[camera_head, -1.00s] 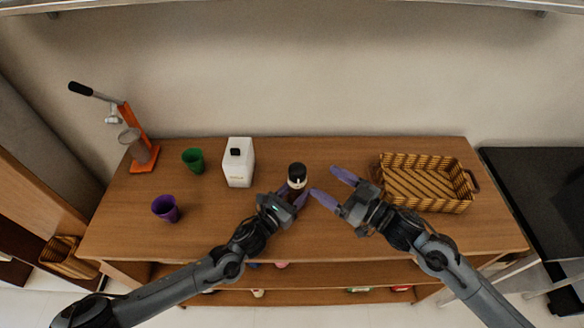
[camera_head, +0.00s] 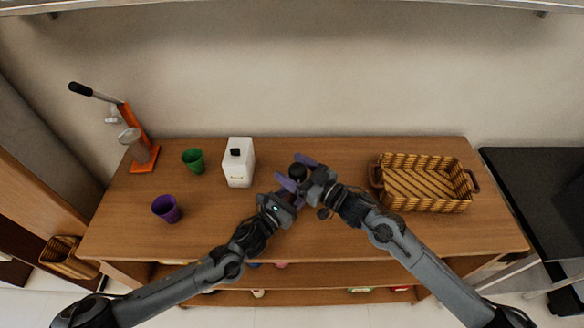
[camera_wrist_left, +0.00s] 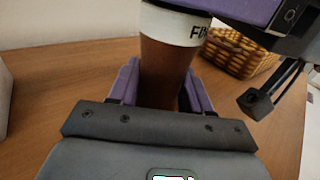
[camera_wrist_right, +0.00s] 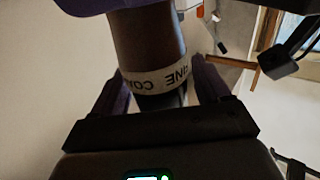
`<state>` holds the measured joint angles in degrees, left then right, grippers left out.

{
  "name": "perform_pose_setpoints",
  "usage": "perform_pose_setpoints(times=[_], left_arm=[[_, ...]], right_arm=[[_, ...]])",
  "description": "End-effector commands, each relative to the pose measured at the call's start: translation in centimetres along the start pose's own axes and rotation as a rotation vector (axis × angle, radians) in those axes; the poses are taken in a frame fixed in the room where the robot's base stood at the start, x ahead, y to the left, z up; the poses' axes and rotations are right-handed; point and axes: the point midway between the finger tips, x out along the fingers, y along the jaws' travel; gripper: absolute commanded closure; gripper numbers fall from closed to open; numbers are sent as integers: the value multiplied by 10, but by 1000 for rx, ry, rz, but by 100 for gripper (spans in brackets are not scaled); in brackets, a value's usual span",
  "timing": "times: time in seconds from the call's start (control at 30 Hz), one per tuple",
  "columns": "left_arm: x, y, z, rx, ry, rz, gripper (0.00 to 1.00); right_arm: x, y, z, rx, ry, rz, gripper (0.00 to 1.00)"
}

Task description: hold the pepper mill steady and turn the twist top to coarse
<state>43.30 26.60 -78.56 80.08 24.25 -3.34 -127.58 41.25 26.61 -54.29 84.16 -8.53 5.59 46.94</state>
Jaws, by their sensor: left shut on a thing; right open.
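The pepper mill stands upright on the table, with a brown body (camera_wrist_left: 165,65) and a white lettered band (camera_wrist_left: 180,22). Its dark twist top (camera_head: 297,171) shows in the head view. My left gripper (camera_wrist_left: 160,88) is shut on the lower brown body. My right gripper (camera_head: 296,172) is open at the height of the top, with its purple fingers on either side of it. In the right wrist view the mill appears upside down, with the band reading "COA" and "FINE" (camera_wrist_right: 160,82) between the fingers. Whether the right fingers touch the top cannot be told.
A white canister (camera_head: 239,170) stands left of the mill, with a green cup (camera_head: 193,160) and a purple cup (camera_head: 166,208) farther left. An orange lever press (camera_head: 138,140) is at the far left. A wicker basket (camera_head: 425,203) stands to the right. The front table is partly clear.

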Motion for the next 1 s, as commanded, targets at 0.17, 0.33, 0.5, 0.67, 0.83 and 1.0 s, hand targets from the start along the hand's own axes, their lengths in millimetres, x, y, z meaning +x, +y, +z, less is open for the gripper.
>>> perform_pose_setpoints(times=[0.17,0.33,0.5,0.67,0.83,1.0], left_arm=[[0,0,-1,1,2,1,89],[0,1,-1,1,2,1,89],[0,1,-1,1,2,1,89],[0,1,-1,1,2,1,89],[0,1,-1,1,2,1,89],[0,1,-1,1,2,1,89]], right_arm=[[6,0,0,-1,0,-1,24],[6,0,0,-1,0,-1,24],[5,0,0,-1,0,-1,41],[5,0,0,-1,0,0,66],[5,0,0,-1,0,-2,76],[6,0,0,-3,-1,-26,76]])
